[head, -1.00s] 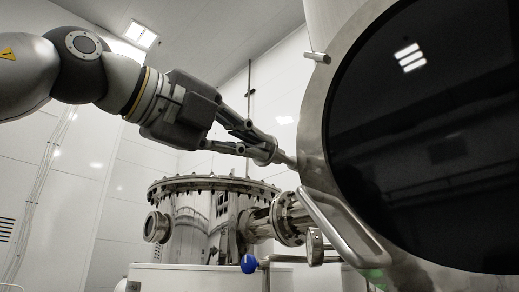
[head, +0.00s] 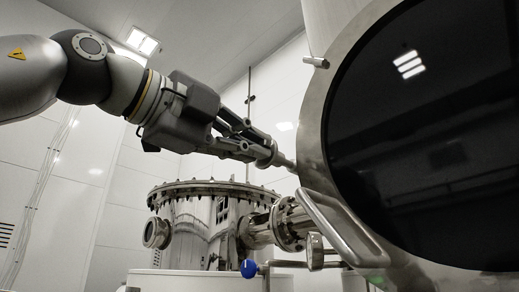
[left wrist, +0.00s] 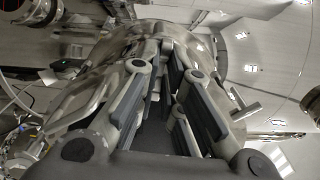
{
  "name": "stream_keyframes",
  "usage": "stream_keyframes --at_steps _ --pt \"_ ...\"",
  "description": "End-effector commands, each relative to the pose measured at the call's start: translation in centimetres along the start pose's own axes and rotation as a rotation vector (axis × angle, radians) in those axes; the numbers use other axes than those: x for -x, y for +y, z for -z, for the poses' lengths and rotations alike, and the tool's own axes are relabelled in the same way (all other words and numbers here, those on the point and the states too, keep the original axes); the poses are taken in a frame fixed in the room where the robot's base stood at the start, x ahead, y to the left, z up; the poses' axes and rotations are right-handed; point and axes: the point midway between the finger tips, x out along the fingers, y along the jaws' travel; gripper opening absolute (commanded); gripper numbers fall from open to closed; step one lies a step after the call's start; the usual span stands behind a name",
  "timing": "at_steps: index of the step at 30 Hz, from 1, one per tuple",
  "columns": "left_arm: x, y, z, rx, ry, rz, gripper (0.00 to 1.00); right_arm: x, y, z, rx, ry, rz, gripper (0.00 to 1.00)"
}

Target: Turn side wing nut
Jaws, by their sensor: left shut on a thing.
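My left gripper (head: 266,153) reaches in from the left to the left side of the big round steel vessel with the dark door. Its fingers are closed around the side wing nut, which is mostly hidden between the fingertips. A short metal stud (head: 286,162) runs from the fingertips to the vessel's rim (head: 312,150). In the left wrist view the gripper's fingers (left wrist: 162,58) point towards the shiny vessel side, and I cannot make out the nut between them. My right gripper is not in view.
A short peg (head: 316,62) sticks out above. A flanged steel tank (head: 200,230) and a blue-knobbed valve (head: 249,268) are below the arm.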

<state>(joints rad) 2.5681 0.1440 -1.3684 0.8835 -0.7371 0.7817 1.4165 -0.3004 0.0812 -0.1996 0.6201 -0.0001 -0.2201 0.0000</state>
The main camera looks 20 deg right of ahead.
Motion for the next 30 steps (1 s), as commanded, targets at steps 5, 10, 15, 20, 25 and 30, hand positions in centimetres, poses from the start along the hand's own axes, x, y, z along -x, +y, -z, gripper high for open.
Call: stream_keyframes --at_steps 5,10,15,20,25,30 --pt "0.26 0.0 -0.11 0.128 -0.003 0.002 0.0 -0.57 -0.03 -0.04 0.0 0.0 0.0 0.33" --pt "0.27 -0.07 -0.11 0.143 -0.002 0.002 0.0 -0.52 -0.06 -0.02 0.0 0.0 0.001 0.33" --pt "0.26 -0.02 -0.1 0.163 -0.002 0.002 0.0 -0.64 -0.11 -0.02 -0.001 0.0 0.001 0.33" --pt "0.27 -0.06 -0.09 0.279 -0.002 0.004 0.0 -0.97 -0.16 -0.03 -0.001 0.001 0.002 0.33" --pt "0.27 -0.11 -0.1 0.273 -0.001 0.003 0.0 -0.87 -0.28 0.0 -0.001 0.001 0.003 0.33" --pt "0.22 -0.1 -0.09 0.272 -0.001 0.003 0.27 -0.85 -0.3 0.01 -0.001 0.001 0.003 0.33"
